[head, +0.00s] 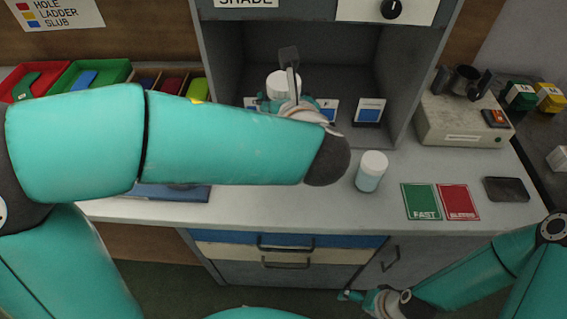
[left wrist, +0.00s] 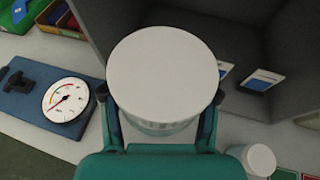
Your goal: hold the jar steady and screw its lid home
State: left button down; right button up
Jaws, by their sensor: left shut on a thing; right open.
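A jar (left wrist: 158,128) with a wide white lid (left wrist: 168,68) stands between the fingers of my left gripper (left wrist: 160,110), which is shut on it. In the head view the same lid (head: 283,80) shows at the mouth of the grey booth, and my left forearm hides most of the jar. How far down the lid sits cannot be told. A second, white-capped jar (head: 370,178) stands upright on the counter to the right; it also shows in the left wrist view (left wrist: 258,160). My right gripper (head: 350,296) is open and empty, low in front of the drawers, apart from both jars.
Green (head: 421,201) and red (head: 459,202) cards and a dark slab (head: 506,189) lie at right. A dial gauge (left wrist: 68,101) lies on a blue board. Coloured trays (head: 95,72) stand at left.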

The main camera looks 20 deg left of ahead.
pick_arm(q)
notch_tip(320, 180, down, 13)
jog(key=b, duration=0.1)
jog(key=shift+r+b, duration=0.15)
jog(key=shift+b, duration=0.25)
jog(key=shift+f+b, duration=0.35)
jog(key=shift+f, duration=1.8)
jog(key=shift+f, duration=0.15)
jog(key=shift+c, duration=1.4)
grip_release()
